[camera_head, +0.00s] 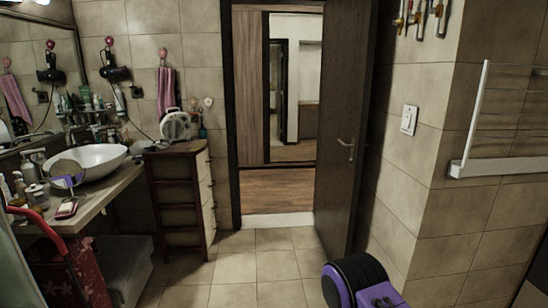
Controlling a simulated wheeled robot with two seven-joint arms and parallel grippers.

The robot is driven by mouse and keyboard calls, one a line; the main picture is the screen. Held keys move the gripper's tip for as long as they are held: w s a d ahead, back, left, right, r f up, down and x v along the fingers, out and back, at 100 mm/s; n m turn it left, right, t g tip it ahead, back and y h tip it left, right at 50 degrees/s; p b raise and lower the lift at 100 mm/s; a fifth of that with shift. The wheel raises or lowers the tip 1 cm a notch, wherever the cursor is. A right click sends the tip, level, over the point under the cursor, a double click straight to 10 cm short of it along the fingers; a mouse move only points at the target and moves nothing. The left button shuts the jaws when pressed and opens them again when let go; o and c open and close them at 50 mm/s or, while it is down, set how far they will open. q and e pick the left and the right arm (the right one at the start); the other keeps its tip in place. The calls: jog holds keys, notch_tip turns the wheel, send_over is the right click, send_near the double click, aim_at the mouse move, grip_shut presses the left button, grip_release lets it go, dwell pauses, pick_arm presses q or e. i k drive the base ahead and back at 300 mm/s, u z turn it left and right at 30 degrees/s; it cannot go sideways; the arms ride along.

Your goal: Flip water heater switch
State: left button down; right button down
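A white switch plate (409,119) is mounted on the tiled wall to the right of the open door. It is upright and has small raised parts on its face. Which way its switch is set is too small to tell. Neither gripper's fingers show in the head view, and nothing of mine touches the switch plate.
The dark door (343,130) stands open beside the wall with the switch. A drawer cabinet (182,195) and basin (88,162) stand left; middle floor is clear.

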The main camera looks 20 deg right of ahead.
aim_at(406, 123)
jog(key=z, duration=0.15)
jog(key=i, duration=1.45)
jog(key=z, duration=0.25)
